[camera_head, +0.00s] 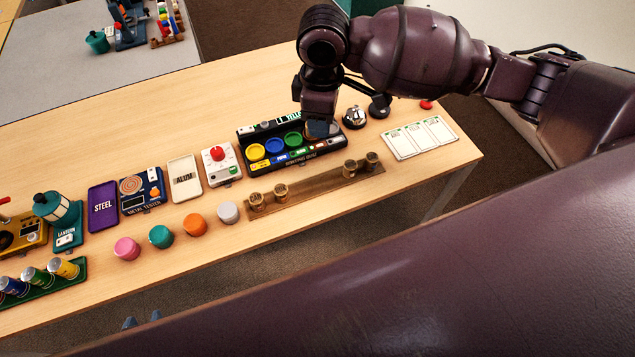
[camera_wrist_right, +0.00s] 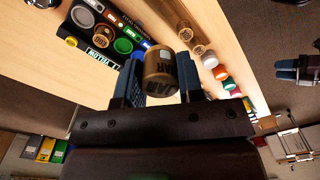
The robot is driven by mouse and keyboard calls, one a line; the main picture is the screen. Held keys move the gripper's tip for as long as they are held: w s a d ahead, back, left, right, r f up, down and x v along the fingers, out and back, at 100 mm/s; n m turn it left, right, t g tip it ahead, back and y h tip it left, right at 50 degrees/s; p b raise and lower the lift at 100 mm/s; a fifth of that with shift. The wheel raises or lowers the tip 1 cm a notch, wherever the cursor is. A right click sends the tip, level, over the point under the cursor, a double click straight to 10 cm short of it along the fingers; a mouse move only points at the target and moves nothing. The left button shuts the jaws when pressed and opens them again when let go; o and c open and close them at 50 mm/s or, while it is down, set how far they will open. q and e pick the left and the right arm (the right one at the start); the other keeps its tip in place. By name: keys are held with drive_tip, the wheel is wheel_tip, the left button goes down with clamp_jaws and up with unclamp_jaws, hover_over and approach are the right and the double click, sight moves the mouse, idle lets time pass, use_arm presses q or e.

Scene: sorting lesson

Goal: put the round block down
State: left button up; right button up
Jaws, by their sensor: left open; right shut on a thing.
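My right gripper (camera_head: 320,127) is shut on a round brown wooden block (camera_wrist_right: 160,74) with dark lettering, seen between the blue fingers in the right wrist view. In the head view the gripper is over the right end of a black unit (camera_head: 291,163) with yellow, blue and green discs, and the block is mostly hidden. I cannot tell if the block touches anything. Several similar round blocks (camera_head: 257,201) stand on a long wooden rack (camera_head: 313,187) in front of the unit. My left gripper (camera_head: 142,320) is open, its blue tips just showing off the table's front edge.
Pink, teal, orange and grey pieces (camera_head: 195,224) line the front left. A red-knobbed box (camera_head: 222,165), an ALUM tray (camera_head: 185,177), a metal tester (camera_head: 142,190) and a STEEL tray (camera_head: 102,206) stand behind. A bell (camera_head: 354,117) and white cards (camera_head: 419,138) are to the right.

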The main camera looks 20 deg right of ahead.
drive_tip(key=n, duration=0.2)
drive_tip(key=a+n, duration=0.1)
drive_tip(key=shift+w+a+n, duration=0.1)
drive_tip(key=shift+a+n, duration=0.05)
drive_tip(key=shift+n, duration=0.25)
drive_tip(key=n, duration=0.2)
drive_tip(key=n+b, duration=0.2)
drive_tip(key=n, duration=0.4)
hover_over(305, 189)
wheel_tip(305, 189, down, 15)
drive_tip(key=shift+f, duration=0.8)
wheel_tip(305, 189, down, 3)
drive_tip(key=shift+f+b, duration=0.15)
drive_tip(key=shift+b, duration=0.4)
drive_tip(key=shift+f, duration=0.35)
use_arm(q)
drive_tip(key=shift+w+d+f, duration=0.1)
drive_tip(key=shift+w+f, duration=0.1)
drive_tip(key=shift+f, duration=0.3)
drive_tip(key=shift+w+d+f, duration=0.1)
drive_tip(key=shift+w+f, duration=0.05)
drive_tip(key=shift+f, duration=0.35)
